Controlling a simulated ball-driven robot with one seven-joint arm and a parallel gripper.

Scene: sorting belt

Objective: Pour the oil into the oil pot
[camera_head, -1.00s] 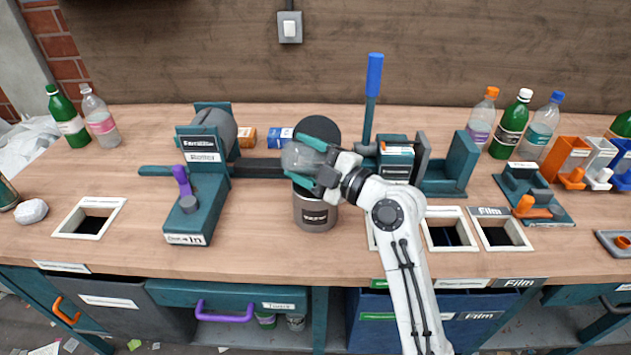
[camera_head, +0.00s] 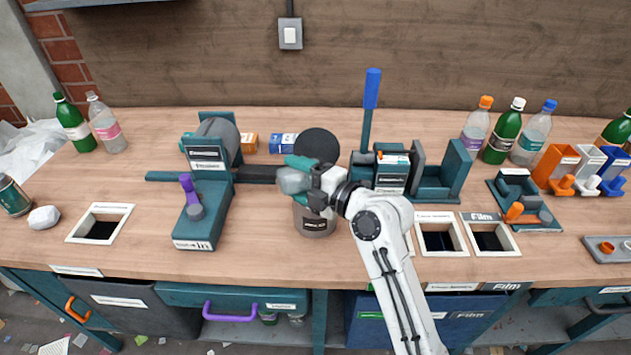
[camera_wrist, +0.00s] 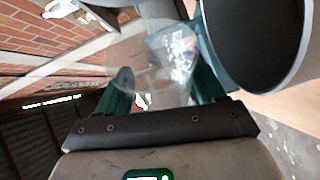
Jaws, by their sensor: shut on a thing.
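The oil pot (camera_head: 316,226) is a grey metal can with a dark label, standing mid-bench. A round black lid or disc (camera_head: 317,143) shows upright behind its mouth. My gripper (camera_head: 297,177) is shut on a clear container (camera_head: 291,182), which it holds tilted at the pot's upper rim. In the wrist view the clear container (camera_wrist: 165,62) sits between the teal fingers, with the pot-like dark round shape (camera_wrist: 258,35) close at its right. My gripper and the container hide most of the pot's mouth. I cannot tell whether liquid is flowing.
A teal press with a purple lever (camera_head: 190,190) stands left of the pot. A teal device with a tall blue handle (camera_head: 371,90) is close at the right. Bench openings (camera_head: 100,223) lie at left and right. Bottles (camera_head: 502,132) stand at the back right.

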